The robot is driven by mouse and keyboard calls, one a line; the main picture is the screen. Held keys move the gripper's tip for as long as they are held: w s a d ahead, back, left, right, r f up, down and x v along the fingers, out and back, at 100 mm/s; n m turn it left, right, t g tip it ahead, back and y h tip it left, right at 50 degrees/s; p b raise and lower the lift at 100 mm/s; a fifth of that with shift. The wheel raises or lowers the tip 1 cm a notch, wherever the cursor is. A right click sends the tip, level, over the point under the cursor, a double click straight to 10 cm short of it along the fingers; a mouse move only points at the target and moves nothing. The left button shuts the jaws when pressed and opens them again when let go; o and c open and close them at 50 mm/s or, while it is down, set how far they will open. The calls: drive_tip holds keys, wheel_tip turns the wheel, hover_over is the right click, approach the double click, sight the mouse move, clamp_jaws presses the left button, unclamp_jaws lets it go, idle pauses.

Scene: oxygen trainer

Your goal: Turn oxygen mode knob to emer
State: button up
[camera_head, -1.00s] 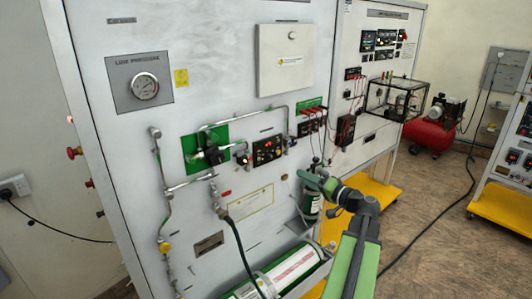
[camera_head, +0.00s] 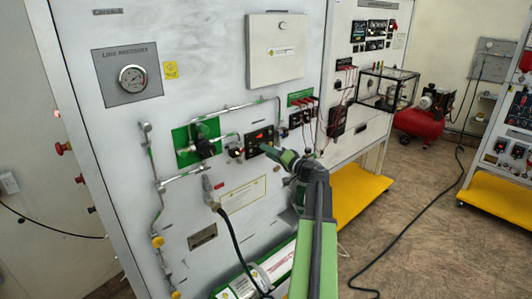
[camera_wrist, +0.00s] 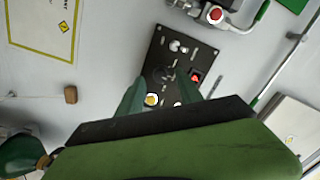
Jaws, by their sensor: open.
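The small black oxygen control panel (camera_head: 259,141) is on the white trainer board, with a red lit part on it. In the wrist view the panel (camera_wrist: 158,58) shows a dark round knob (camera_wrist: 168,74), a red lit switch (camera_wrist: 196,77) and a yellow-white round part (camera_wrist: 151,100). Their lettering is too small to read, so I cannot tell the knob's setting. My gripper (camera_head: 270,151) is in front of the panel's lower right. In the wrist view my gripper (camera_wrist: 162,88) is open, its two green fingers apart with the panel between and beyond them. Nothing is held.
Metal pipes and a green plate (camera_head: 183,150) are left of the panel. Red leads (camera_head: 313,108) hang at its right. A black hose (camera_head: 233,238) and a white-green cylinder (camera_head: 255,277) are below. A yellow base (camera_head: 359,194) juts out at right.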

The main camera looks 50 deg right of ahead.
drive_tip(key=shift+w, duration=0.6)
drive_tip(key=shift+c, duration=0.3)
clamp_jaws()
drive_tip(key=m+b, duration=0.1)
drive_tip(key=m, duration=1)
drive_tip(key=shift+f+t, duration=0.1)
drive_tip(key=shift+t, duration=0.2)
drive_tip(key=shift+m, duration=0.3)
